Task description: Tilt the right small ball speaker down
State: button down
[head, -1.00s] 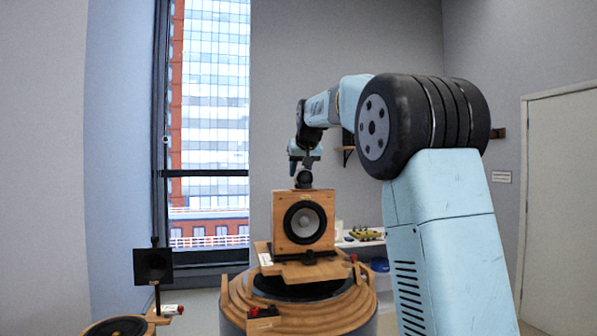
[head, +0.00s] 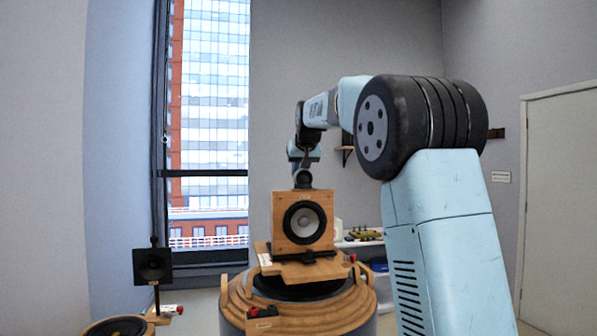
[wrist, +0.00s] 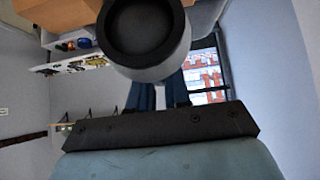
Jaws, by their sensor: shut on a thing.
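The small ball speaker (head: 302,179) sits on top of the wooden box speaker (head: 284,226). In the wrist view the ball speaker (wrist: 145,62) is a grey ball with a black round front, large at the top middle. My gripper (head: 303,161) reaches it from above and behind and is shut on it. In the wrist view the blue fingers of my gripper (wrist: 158,95) run up behind the ball, and their tips are hidden by it. The exact tilt of the ball is too small to tell in the head view.
The box speaker stands on a round stepped wooden stand (head: 232,309). A black square speaker (head: 152,265) stands at the lower left. A shelf (head: 358,243) with small items lies behind at right. A tall window (head: 212,120) is behind on the left.

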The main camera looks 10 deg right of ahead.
jog(key=shift+s+r+t, duration=0.3)
jog(key=shift+t, duration=0.7)
jog(key=shift+s+r+t, duration=0.25)
jog(key=shift+s+t, duration=0.1)
jog(key=shift+t, duration=0.65)
jog(key=shift+s+r+t, duration=0.3)
jog(key=shift+t, duration=0.7)
jog(key=c, duration=1.2)
grip_release()
jog(key=shift+o, duration=0.2)
jog(key=shift+s+r, duration=0.1)
jog(key=shift+s, duration=0.1)
jog(key=v, duration=1.3)
jog(key=shift+s, duration=0.2)
jog(key=s+f+g, duration=0.9)
jog(key=s+f, duration=2.1)
jog(key=s, duration=0.2)
jog(key=shift+s, duration=0.4)
